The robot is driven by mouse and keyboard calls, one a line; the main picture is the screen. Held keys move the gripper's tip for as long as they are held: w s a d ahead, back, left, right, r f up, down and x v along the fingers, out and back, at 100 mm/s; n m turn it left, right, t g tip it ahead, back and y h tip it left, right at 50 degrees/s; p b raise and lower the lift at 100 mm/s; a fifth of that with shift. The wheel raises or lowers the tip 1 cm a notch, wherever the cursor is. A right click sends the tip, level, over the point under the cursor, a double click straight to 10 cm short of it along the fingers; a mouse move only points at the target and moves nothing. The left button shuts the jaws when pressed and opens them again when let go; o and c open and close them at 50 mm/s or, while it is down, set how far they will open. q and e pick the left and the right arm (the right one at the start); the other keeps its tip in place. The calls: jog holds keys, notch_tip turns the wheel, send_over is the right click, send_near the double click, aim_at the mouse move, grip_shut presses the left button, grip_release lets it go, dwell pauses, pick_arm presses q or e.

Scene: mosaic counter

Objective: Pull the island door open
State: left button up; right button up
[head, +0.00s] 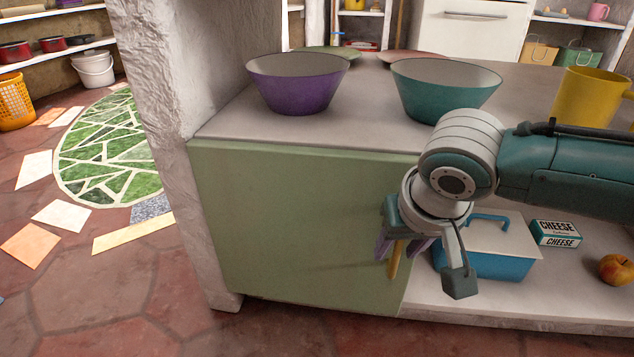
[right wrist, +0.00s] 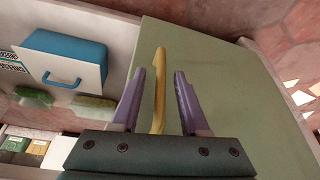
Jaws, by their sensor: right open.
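The island door (head: 300,230) is a pale green panel on the left part of the island front and looks about flush with it. Its yellow upright handle (head: 394,262) is near the door's right edge. My right gripper (head: 403,248) is at the handle, with its purple fingers open. In the right wrist view, the handle (right wrist: 159,85) stands between the two fingers (right wrist: 169,75), nearer the left one, with gaps visible. The green door panel (right wrist: 210,70) fills the middle there. The arm hides part of the door's upper right corner. My left gripper is not in view.
The open shelf right of the door holds a blue box (head: 485,262), a cheese box (head: 556,233) and an apple (head: 615,269). A purple bowl (head: 297,92), a teal bowl (head: 440,98) and a yellow mug (head: 583,97) stand on the counter. The floor before the door looks clear.

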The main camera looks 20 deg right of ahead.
grip_shut()
dwell(0.3)
dwell(1.1)
